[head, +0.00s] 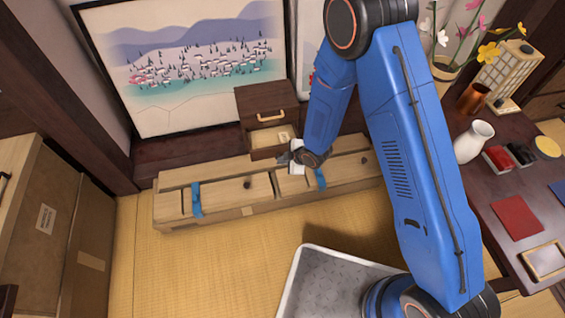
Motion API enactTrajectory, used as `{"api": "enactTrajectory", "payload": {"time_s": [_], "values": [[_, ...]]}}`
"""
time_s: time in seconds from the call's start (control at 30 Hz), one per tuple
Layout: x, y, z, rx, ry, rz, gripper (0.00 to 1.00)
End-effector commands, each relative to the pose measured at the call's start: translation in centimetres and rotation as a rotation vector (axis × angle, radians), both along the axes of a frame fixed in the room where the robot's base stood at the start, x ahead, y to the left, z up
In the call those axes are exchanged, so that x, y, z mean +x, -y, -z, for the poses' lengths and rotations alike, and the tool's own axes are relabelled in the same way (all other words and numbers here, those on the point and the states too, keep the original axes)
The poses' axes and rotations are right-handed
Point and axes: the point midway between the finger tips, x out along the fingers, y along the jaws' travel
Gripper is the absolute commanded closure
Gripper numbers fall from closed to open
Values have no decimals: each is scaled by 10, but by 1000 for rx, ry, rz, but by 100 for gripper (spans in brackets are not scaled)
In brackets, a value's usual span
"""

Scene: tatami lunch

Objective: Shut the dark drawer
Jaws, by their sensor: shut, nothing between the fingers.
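A small dark brown cabinet (262,97) stands at the back, against the framed landscape picture. Its upper front, with a pale handle, looks closed. Below it the dark drawer (262,154) is pulled out, and its light inside shows from above with a small pale item in it. My gripper (284,158) is shut and empty, at the right front corner of the drawer. I cannot tell whether it touches the drawer front. My wrist hides part of that corner.
A long low wooden chest (225,190) with blue straps lies in front of the cabinet. A dark table (480,195) with a white vase (474,141) is at right. Cardboard boxes (60,225) stand at left. Tatami floor (190,265) is clear at front left.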

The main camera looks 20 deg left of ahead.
Motion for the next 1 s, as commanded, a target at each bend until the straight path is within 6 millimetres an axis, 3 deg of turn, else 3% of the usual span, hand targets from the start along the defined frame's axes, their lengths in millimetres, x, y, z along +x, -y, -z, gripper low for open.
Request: {"api": "enactTrajectory", "payload": {"time_s": [0.17, 0.27, 0.6, 0.7, 1.0], "values": [[2, -1, 0, 0, 0, 0, 100], [13, -8, 0, 3, 1, 1, 100], [90, -56, 0, 5, 2, -1, 100], [105, -65, 0, 4, 0, -1, 100], [118, -73, -1, 3, 1, 1, 100]]}}
